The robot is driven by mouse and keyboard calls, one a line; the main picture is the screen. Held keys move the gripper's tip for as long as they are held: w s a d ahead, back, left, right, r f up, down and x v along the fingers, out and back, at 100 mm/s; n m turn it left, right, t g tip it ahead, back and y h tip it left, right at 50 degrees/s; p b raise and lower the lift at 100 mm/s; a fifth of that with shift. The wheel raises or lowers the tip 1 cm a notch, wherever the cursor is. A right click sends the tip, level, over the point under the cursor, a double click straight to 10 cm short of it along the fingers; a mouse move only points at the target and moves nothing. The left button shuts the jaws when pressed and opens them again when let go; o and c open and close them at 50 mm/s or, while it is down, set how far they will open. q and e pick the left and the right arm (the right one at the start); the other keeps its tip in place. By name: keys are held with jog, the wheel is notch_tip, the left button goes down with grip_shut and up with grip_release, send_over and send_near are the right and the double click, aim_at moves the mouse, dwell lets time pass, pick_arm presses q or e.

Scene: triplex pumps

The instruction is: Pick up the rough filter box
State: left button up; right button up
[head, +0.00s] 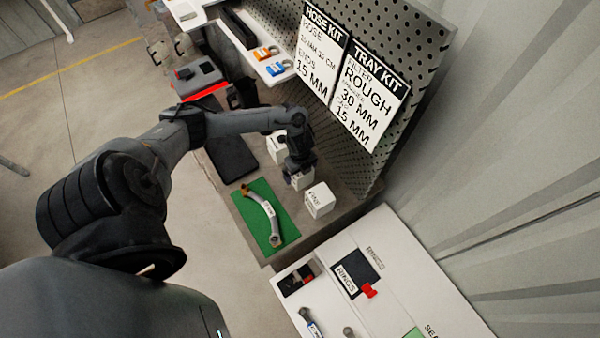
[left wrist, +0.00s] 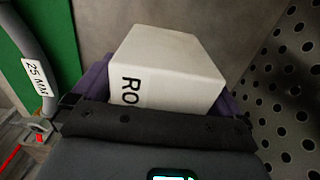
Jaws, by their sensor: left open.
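The rough filter box is a white box (left wrist: 165,70) with "RO" readable on its side in the left wrist view. It stands between the two purple fingers of my left gripper (left wrist: 163,90), which is open around it; finger contact cannot be told. My right gripper is not in view.
A further white box (head: 276,149) is behind my arm. A green mat (head: 250,222) carries a curved hose (head: 264,213) labelled 25 MM. A perforated panel (head: 410,45) bounds the bench.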

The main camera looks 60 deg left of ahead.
pick_arm(q)
jog(key=shift+c, duration=0.5)
jog(key=c, duration=1)
